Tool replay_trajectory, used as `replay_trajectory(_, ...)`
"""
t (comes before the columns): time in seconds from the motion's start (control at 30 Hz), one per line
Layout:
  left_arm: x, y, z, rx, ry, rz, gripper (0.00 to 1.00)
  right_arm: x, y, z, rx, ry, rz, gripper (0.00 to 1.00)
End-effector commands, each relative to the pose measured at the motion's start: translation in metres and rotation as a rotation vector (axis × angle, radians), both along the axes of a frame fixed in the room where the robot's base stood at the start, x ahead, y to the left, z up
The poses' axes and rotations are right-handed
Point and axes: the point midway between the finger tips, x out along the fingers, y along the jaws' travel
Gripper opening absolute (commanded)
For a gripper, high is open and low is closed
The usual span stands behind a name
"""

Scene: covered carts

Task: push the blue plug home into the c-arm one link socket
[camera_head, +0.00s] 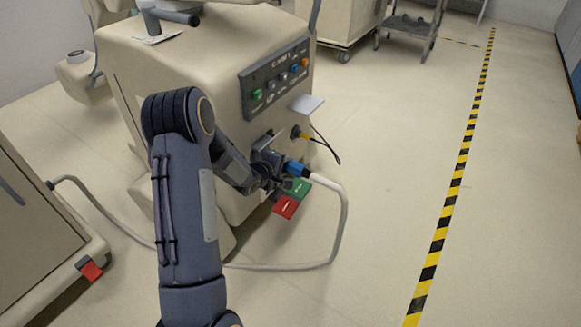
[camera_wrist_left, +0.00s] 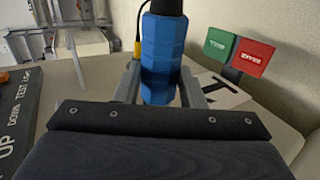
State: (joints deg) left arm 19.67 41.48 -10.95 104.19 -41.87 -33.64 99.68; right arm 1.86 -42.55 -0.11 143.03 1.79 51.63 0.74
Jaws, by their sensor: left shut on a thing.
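The blue plug (camera_head: 294,168) is at the lower front of the beige C-arm cart (camera_head: 200,50), with a pale cable (camera_head: 346,205) running from it. In the left wrist view the blue plug (camera_wrist_left: 160,58) stands between the two grey fingers of my left gripper (camera_wrist_left: 162,88), which is shut on it. My left gripper also shows in the head view (camera_head: 283,172), close to the cart face. The socket is hidden behind the gripper and plug, so I cannot tell how deep the plug sits. My right gripper is not in view.
A button panel (camera_head: 262,88) is above the plug. A yellow connector with a black lead (camera_head: 303,135) is nearby. Green (camera_head: 299,187) and red (camera_head: 286,207) tabs sit just below the plug. Another cart (camera_head: 35,235) stands at left. The floor at right is clear.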

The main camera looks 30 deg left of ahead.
Motion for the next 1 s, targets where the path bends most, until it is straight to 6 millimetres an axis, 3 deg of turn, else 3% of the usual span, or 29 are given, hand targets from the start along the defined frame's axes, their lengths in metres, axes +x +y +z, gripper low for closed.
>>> replay_trajectory(0.23,0.0008,0.0121,0.0010,0.001,-0.002,0.002,0.07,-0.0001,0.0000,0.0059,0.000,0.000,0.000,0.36)
replay_trajectory(1.0,0.0006,0.0131,0.0015,-0.001,-0.002,0.003,0.07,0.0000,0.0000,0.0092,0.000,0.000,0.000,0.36)
